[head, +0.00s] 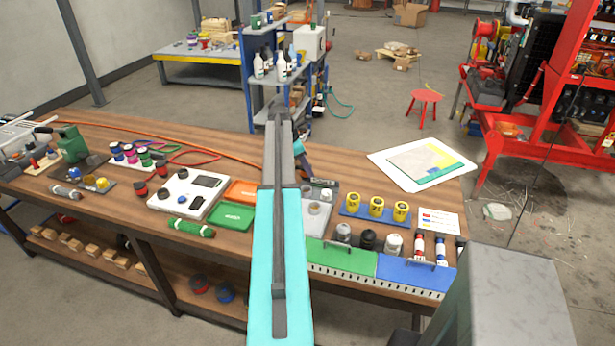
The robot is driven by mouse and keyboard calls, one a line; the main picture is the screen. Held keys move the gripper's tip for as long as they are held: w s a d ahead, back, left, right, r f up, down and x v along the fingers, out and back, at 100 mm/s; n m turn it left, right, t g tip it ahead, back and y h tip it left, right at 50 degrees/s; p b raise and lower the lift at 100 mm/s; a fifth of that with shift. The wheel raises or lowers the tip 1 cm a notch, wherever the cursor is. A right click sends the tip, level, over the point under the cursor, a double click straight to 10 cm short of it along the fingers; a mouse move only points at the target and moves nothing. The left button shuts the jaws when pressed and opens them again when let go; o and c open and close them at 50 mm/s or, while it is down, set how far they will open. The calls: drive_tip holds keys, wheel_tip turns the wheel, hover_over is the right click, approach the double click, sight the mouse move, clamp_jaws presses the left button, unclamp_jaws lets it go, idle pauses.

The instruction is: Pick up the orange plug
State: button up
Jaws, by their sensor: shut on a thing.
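I cannot make out the orange plug in the head view. My own arm, a turquoise link and a long grey link, rises through the middle of the picture and covers part of the bench. A small dark and blue part shows just right of the grey link, low over the bench, and looks like part of my wrist. My gripper's fingers are hidden behind the arm, so what is between them does not show. The wooden bench (105,122) runs across the view.
Orange (241,191) and green (231,216) trays lie left of my arm, beside a white panel (188,194). A white board (422,163) lies at the bench's right end.

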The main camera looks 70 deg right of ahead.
drive_tip(key=shift+r+b, duration=0.3)
drive_tip(key=shift+r, duration=1.1)
